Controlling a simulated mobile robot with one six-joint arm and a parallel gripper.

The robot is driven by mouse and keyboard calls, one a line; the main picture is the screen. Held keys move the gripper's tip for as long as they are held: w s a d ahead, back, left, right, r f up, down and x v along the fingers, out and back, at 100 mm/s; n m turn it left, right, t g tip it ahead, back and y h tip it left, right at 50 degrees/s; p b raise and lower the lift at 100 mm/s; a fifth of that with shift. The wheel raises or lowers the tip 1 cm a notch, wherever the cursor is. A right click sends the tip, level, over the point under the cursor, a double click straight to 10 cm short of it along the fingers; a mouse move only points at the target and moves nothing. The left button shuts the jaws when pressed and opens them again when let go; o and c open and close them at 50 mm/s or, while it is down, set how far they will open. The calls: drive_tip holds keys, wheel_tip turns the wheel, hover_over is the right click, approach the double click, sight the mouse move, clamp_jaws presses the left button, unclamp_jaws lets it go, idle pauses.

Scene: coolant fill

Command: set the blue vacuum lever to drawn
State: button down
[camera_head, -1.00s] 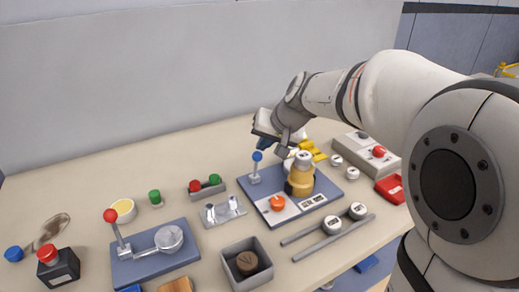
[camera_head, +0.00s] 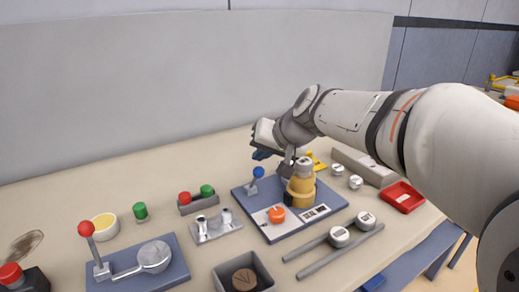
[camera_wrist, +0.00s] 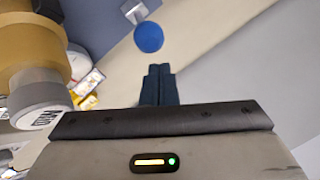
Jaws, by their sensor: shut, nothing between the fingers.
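The blue vacuum lever (camera_head: 258,173) has a round blue knob on a short metal stem. It stands at the back left of a blue-grey base plate (camera_head: 243,211), beside a yellow-tan cylindrical unit (camera_head: 299,190). My gripper (camera_head: 262,155) is just behind and above the knob. In the wrist view the shut fingers (camera_wrist: 158,82) point towards the blue knob (camera_wrist: 149,37), with a small gap showing between them in the picture. Nothing is between the fingers. Whether they touch the knob cannot be told.
An orange knob (camera_head: 276,214) sits on the plate's front panel. A red-knobbed lever (camera_head: 86,230) stands at the front left. A grey bin (camera_head: 243,281) is in front, and two grey rails (camera_head: 333,250) lie to the right. Red and green buttons (camera_head: 196,197) are left of the plate.

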idle(0.3)
drive_tip(key=w+r+p+v, duration=0.1)
drive_tip(key=w+p+v, duration=0.1)
drive_tip(key=v, duration=0.9)
drive_tip(key=shift+d, duration=0.5)
drive_tip(key=shift+r, duration=0.15)
